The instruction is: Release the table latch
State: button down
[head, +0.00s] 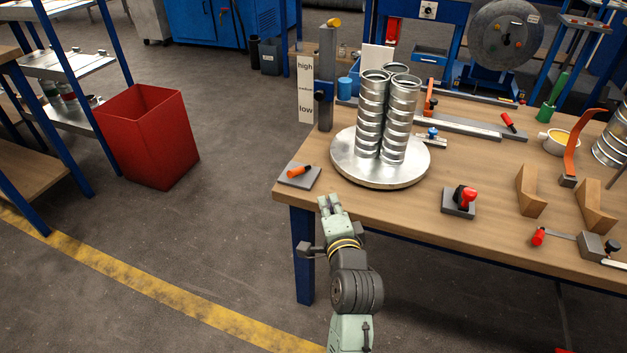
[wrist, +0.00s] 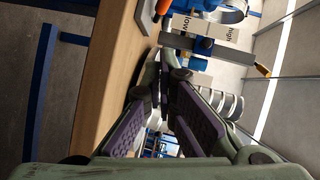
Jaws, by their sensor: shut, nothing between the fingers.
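A small lever with an orange handle (head: 299,171) lies on a grey plate (head: 313,181) at the table's near-left corner. The orange handle also shows at the top of the wrist view (wrist: 163,6). A red-knobbed device (head: 466,196) sits on another grey plate near the front edge. No label tells which of them is the table latch. My gripper (head: 329,203) is shut and empty, by the table's front edge, right of and nearer than the orange handle and apart from it. Its purple-padded fingers show in the wrist view (wrist: 163,75).
A round metal turntable (head: 420,169) bears upright spiral ducts (head: 371,115) behind my gripper. A post (head: 327,75) with a high-to-low scale (head: 305,90) stands behind the orange handle. Wooden cradles (head: 530,192) stand to the right. A red bin (head: 147,137) stands on the floor at left.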

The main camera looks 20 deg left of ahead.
aim_at(300, 173)
jog(key=x, duration=0.3)
jog(key=p+x, duration=0.1)
jog(key=x, duration=0.1)
jog(key=p+x, duration=0.1)
jog(key=x, duration=0.2)
jog(key=shift+w+a+r, duration=0.25)
jog(key=shift+w+a, duration=0.05)
jog(key=a, duration=0.1)
jog(key=w+a+f+p, duration=0.1)
jog(key=a, duration=0.1)
jog(key=shift+w, duration=0.15)
jog(key=shift+w+a+f, duration=0.15)
jog(key=shift+a, duration=0.3)
jog(key=shift+a+p, duration=0.6)
jog(key=shift+a, duration=0.05)
jog(key=shift+a+f, duration=0.1)
jog(key=shift+a, duration=0.25)
